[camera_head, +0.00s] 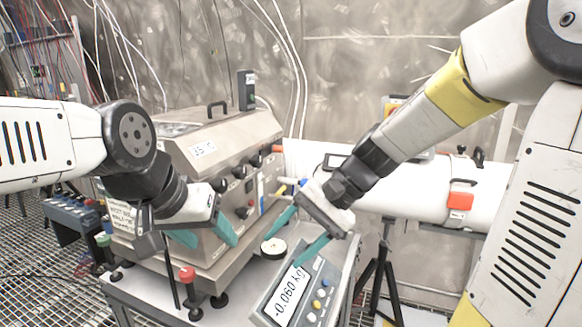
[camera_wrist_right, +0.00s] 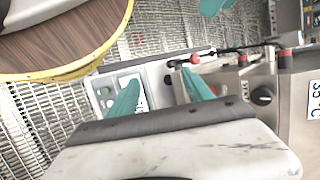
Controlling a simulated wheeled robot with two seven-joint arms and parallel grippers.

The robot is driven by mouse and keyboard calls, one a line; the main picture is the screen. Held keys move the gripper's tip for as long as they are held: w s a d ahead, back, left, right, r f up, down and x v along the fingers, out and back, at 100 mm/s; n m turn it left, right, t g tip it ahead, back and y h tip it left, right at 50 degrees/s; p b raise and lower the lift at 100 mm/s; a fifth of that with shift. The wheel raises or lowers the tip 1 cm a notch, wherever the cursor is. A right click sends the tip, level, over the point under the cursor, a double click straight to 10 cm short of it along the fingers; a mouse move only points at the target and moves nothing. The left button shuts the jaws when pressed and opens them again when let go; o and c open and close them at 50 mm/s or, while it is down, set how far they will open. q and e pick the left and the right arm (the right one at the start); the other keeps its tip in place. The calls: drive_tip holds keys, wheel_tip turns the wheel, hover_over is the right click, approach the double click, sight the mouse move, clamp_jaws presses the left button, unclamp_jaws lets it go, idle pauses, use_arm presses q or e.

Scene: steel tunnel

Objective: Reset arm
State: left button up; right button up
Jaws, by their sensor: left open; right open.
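My left gripper (camera_head: 207,238) has teal fingers and hangs in front of the steel machine's left side, with its fingers apart and nothing seen between them. My right gripper (camera_head: 294,234) is open above the scale (camera_head: 300,287), its teal fingers spread and empty. In the right wrist view, my right gripper's fingers (camera_wrist_right: 165,100) are apart over the scale's panel. The scale's display reads about -0.060 kg. A small round white-topped disc (camera_head: 273,247) sits behind the display, between the right fingers in the picture; I cannot tell the height gap.
A steel machine (camera_head: 215,150) with black knobs stands on the cart behind the grippers. A white pipe (camera_head: 470,195) with a red-orange box (camera_head: 460,200) runs at the right. A black tripod (camera_head: 380,270) stands below it. A wooden round top with yellow rim (camera_wrist_right: 60,40) shows in the right wrist view.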

drive_tip(key=s+d+r+n+t+h, duration=0.2)
drive_tip(key=d+t+h, duration=0.1)
drive_tip(key=d, duration=0.4)
drive_tip(key=s+d+r+n+t+h, duration=0.2)
drive_tip(key=s+d+r+t, duration=0.1)
drive_tip(key=d, duration=0.4)
drive_tip(key=shift+s+d+r+t+h, duration=0.15)
drive_tip(key=shift+s+d+t+h, duration=0.15)
drive_tip(key=shift+h, duration=0.1)
